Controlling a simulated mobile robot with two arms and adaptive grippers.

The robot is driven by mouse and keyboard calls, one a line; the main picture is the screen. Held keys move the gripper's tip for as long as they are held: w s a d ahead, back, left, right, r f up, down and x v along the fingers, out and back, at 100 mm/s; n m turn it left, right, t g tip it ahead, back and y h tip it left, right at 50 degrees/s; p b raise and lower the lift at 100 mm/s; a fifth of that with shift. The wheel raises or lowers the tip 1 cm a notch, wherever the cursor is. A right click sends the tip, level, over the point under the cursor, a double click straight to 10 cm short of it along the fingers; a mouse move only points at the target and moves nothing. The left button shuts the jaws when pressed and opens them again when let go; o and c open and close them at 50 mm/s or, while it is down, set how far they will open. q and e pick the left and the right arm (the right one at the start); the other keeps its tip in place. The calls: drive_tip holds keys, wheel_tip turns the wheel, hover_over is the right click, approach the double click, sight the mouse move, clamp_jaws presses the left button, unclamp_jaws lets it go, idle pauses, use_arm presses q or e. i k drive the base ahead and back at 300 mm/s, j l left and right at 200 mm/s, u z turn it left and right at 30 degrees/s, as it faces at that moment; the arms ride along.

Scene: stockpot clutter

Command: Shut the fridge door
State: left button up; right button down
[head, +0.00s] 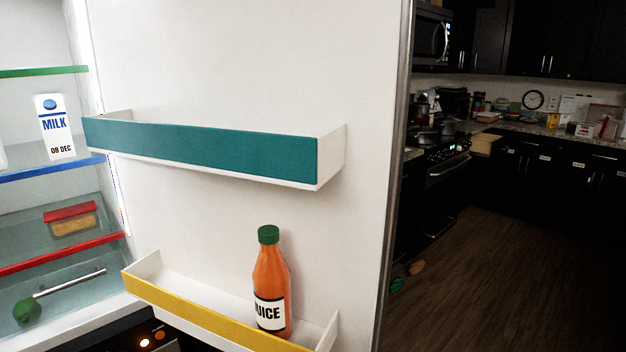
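The fridge door (230,60) stands wide open in the head view. Its white inner face fills the middle of the picture, and its free edge is at the right. A teal-fronted door bin (210,145) is empty as far as I can see. A yellow-fronted door bin (190,308) below it holds an upright orange juice bottle (270,285) with a green cap. The open fridge interior (30,110) is at the left, with the door's hinge side next to it. Neither of my grippers is in view.
A milk carton (55,128), a red-lidded container (72,218) and a green item (27,312) are inside the fridge. Beyond the door are dark cabinets (540,160), a stove (446,158) and clear wooden floor (500,270). Small objects (398,284) lie on the floor near the door edge.

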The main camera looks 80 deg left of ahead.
sight(223, 120)
drive_tip(key=i+l+u, duration=0.1)
drive_tip(key=i+u, duration=0.15)
drive_tip(key=i, duration=0.15)
drive_tip(key=i+l+u, duration=0.2)
drive_tip(key=i, duration=0.15)
drive_tip(key=i+u, duration=0.2)
drive_tip(key=u, duration=0.3)
drive_tip(key=i+u, duration=0.2)
drive_tip(key=u, duration=0.25)
drive_tip(key=i+u, duration=0.2)
drive_tip(key=u, duration=0.3)
drive_tip(key=i+l+u, duration=0.1)
drive_tip(key=u, duration=0.35)
drive_tip(key=i+u, duration=0.15)
drive_tip(key=u, duration=0.35)
drive_tip(key=i+l+u, duration=0.15)
drive_tip(key=u, duration=0.35)
drive_tip(key=i+l+u, duration=0.15)
drive_tip(key=u, duration=0.3)
drive_tip(key=i+l+u, duration=0.1)
drive_tip(key=u, duration=0.4)
drive_tip(key=i+l+u, duration=0.2)
drive_tip(key=l+u, duration=0.15)
drive_tip(key=i+l+u, duration=0.1)
drive_tip(key=l+u, duration=0.25)
